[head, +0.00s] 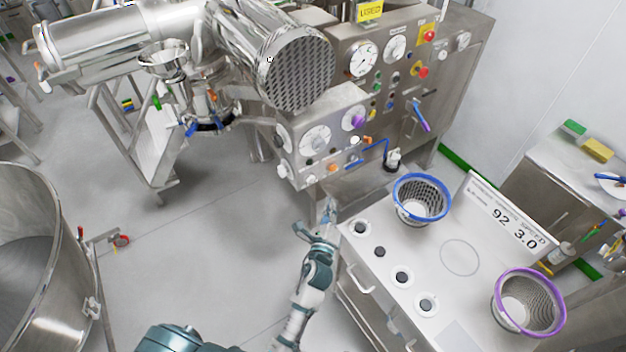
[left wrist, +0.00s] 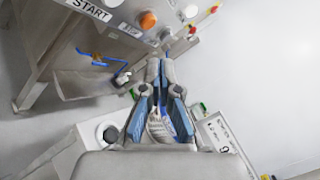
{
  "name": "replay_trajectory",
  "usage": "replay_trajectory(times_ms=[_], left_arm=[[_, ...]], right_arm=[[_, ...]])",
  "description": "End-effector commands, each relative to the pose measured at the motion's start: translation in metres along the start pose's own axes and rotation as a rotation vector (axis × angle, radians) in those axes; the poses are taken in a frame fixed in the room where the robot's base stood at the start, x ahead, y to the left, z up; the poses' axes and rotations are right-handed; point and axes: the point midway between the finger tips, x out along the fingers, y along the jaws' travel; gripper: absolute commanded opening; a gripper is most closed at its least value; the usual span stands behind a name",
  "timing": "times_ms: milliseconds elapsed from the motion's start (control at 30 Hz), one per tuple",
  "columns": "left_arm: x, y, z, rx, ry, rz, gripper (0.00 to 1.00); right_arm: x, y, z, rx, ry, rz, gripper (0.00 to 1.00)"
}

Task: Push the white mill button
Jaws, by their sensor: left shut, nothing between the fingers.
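The steel mill's lower control box (head: 318,140) stands at the centre of the head view. In the left wrist view the shut fingers (left wrist: 160,66) point towards the panel, where a START label (left wrist: 88,9), an orange button (left wrist: 147,20) and a pale round button (left wrist: 190,11) show. My right gripper is not in view.
A white-topped bench (head: 385,245) with a blue-rimmed basket (head: 422,198), a purple-rimmed basket (head: 528,303) and several dark knobs stands right of my left arm. A blue pipe (head: 375,150) sticks out near the box. A steel vessel (head: 40,265) is at left; the floor between is clear.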

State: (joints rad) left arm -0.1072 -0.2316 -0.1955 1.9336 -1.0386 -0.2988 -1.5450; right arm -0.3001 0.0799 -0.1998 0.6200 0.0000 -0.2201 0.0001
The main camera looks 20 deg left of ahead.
Motion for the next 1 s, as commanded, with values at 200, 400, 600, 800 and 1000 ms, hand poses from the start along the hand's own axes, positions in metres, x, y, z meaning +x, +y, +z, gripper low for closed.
replay_trajectory(times_ms=[200, 400, 600, 800, 1000], left_arm=[[0.023, 0.016, 0.019, 0.003, -0.001, 0.001, 0.00], [0.039, 0.028, 0.029, 0.002, -0.001, 0.000, 0.00], [0.047, 0.034, 0.035, -0.001, -0.001, 0.000, 0.00], [0.049, 0.036, 0.036, -0.001, 0.000, 0.001, 0.00], [0.048, 0.036, 0.036, -0.001, 0.000, 0.001, 0.00]], right_arm=[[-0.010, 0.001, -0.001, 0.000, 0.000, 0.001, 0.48], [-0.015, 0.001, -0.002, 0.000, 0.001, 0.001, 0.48], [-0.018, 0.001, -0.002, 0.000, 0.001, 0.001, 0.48], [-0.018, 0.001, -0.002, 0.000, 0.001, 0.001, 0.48], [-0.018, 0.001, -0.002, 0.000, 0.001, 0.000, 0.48]])
